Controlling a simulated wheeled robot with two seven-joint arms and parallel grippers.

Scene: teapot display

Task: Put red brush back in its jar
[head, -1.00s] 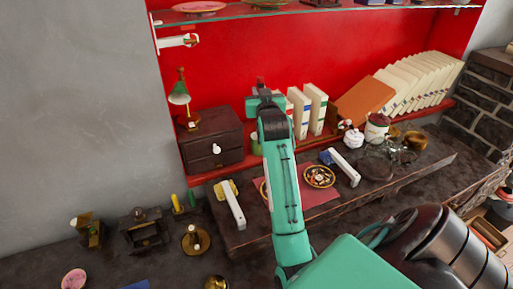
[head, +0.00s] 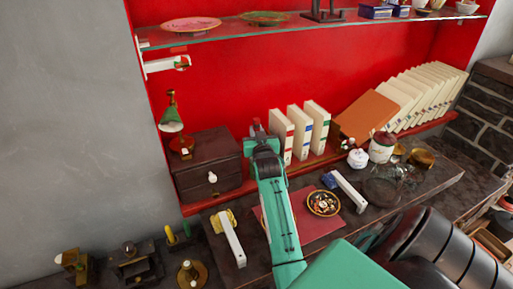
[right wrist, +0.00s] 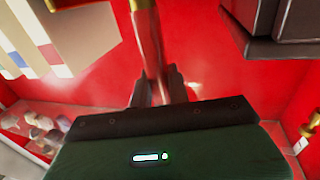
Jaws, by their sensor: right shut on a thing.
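My right gripper (head: 258,133) is in front of the red back wall, just left of the upright books. In the right wrist view its fingers (right wrist: 160,88) are shut on the red brush (right wrist: 150,45), which shows a gold-coloured part and a red shaft. In the head view only a small red bit of the brush (head: 256,122) shows above the gripper. A white and red jar (head: 382,147) stands at the right on the dark counter; I cannot tell whether it is the brush's jar. My left gripper is not in view.
Upright books (head: 300,132) stand close right of the gripper. A dark drawer box (head: 207,165) is on the left. A glass shelf (head: 300,25) with plates is above. Below lie a red mat (head: 325,222), a round ornate dish (head: 323,203) and white handles (head: 232,238).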

